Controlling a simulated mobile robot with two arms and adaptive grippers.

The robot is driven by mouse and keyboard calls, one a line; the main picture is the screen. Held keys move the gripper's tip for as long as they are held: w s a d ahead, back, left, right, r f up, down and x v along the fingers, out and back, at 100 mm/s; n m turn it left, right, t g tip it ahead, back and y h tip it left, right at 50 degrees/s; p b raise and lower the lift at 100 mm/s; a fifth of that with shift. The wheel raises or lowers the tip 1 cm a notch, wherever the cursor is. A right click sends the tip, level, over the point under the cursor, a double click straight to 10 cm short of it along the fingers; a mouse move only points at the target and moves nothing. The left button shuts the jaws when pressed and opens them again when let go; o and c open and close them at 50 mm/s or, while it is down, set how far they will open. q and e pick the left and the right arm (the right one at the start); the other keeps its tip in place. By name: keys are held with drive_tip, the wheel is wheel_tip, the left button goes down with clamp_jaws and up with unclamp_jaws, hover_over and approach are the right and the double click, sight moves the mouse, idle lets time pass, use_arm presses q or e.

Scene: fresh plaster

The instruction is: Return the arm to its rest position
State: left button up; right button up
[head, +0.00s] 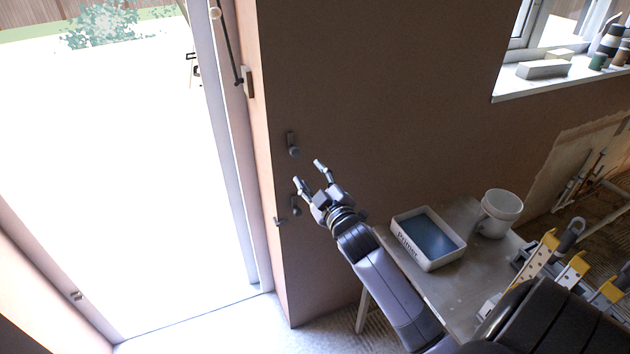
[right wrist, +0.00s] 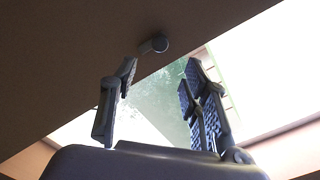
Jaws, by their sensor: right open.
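My right gripper (head: 309,173) is open and empty at the end of my right arm (head: 387,290), which reaches up from the lower right toward the brown wall beside the doorway. In the right wrist view the two fingers of the gripper (right wrist: 160,80) stand apart with nothing between them. A grey peg (head: 292,146) sticks out of the wall just above and left of the fingertips; a peg also shows beyond the fingers in the right wrist view (right wrist: 154,45). I cannot tell the exact gap between fingers and wall. My left gripper is not in view.
Lower pegs (head: 296,206) are close to the gripper's left. The bright doorway (head: 120,190) at left is clear.

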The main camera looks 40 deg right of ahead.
drive_tip(key=shift+s+a, duration=0.15)
drive_tip(key=shift+s, duration=0.55)
